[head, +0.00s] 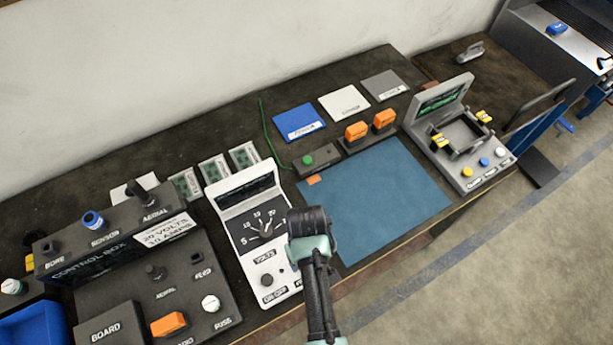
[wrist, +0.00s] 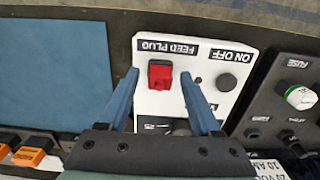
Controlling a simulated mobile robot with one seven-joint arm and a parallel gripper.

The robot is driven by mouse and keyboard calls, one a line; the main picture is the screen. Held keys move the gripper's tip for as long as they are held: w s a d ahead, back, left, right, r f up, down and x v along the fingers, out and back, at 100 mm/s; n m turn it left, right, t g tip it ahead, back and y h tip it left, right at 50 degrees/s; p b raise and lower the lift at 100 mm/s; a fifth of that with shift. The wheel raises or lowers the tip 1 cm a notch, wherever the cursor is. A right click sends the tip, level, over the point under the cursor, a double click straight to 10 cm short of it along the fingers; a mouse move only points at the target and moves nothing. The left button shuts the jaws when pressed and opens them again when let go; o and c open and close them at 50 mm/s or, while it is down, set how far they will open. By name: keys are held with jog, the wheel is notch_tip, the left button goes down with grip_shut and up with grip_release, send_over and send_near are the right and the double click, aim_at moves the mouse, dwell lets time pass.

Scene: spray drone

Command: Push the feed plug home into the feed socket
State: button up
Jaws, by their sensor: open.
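The red feed plug (wrist: 160,75) sits on the white meter unit beside the label FEED PLUG in the wrist view. My gripper (wrist: 160,88) is open, with one blue finger on each side of the plug and a visible gap to each. Whether the fingertips are level with the plug is unclear. In the head view my gripper (head: 310,222) is over the right side of the meter unit (head: 250,228) and hides the plug. The feed socket (head: 196,258) is a dark fitting by the label FEED on the grey board left of the meter.
The control box (head: 110,245) with upright connectors stands behind the grey board. A white fuse knob (head: 210,303) and orange block (head: 168,324) are near the socket. The blue mat (head: 375,195) right of the meter is mostly clear. A grey console (head: 460,140) stands further right.

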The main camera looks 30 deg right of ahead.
dwell(0.5)
grip_shut()
jog(key=shift+r+p, duration=0.2)
jog(key=shift+p, duration=0.2)
dwell(1.0)
jog(key=shift+r+p, duration=2.85)
jog(key=shift+p, duration=0.2)
jog(key=shift+a, duration=0.1)
